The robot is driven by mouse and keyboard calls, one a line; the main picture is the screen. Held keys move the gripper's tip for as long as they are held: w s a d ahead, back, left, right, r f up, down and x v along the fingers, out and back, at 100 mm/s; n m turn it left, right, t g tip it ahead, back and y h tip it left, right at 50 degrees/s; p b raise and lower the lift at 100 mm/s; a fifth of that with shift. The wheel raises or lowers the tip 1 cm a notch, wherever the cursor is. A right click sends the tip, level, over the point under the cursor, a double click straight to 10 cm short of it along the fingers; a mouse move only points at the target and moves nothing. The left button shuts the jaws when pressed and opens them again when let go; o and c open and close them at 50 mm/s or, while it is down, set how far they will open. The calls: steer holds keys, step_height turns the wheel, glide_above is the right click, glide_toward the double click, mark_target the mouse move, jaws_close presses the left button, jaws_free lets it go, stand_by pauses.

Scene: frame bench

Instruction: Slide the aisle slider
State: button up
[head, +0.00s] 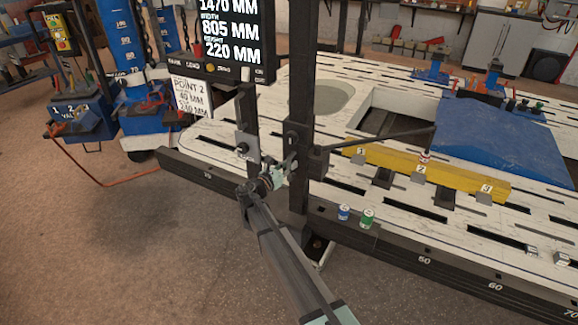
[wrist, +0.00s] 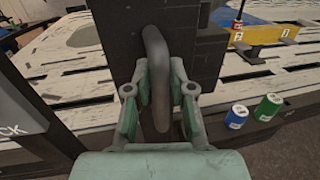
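The aisle slider is, as far as I can tell, the dark upright post (head: 303,75) with a block at the bench's front edge. In the wrist view its black block (wrist: 203,45) fills the upper middle, and a dark curved handle (wrist: 155,50) hangs from it. My gripper (head: 268,178) is at the post's left side in the head view. In the wrist view my gripper (wrist: 160,76) has one finger on each side of the handle, and both fingertips appear to touch it. The lower handle end shows between the fingers. The handle is hard to make out in the head view.
A blue can (head: 343,212) and a green can (head: 367,218) stand on the dark front rail (head: 415,255), right of the post. A yellow beam (head: 440,174) and a blue panel (head: 500,140) lie on the bench. A measurement screen (head: 225,40) stands behind, at left.

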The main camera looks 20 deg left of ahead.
jaws_close()
step_height(320, 180, up, 23)
steer(key=p, duration=1)
steer(key=o, duration=0.7)
jaws_free()
steer(key=shift+f, duration=0.1)
steer(key=shift+o, duration=0.2)
steer(key=v, duration=1.2)
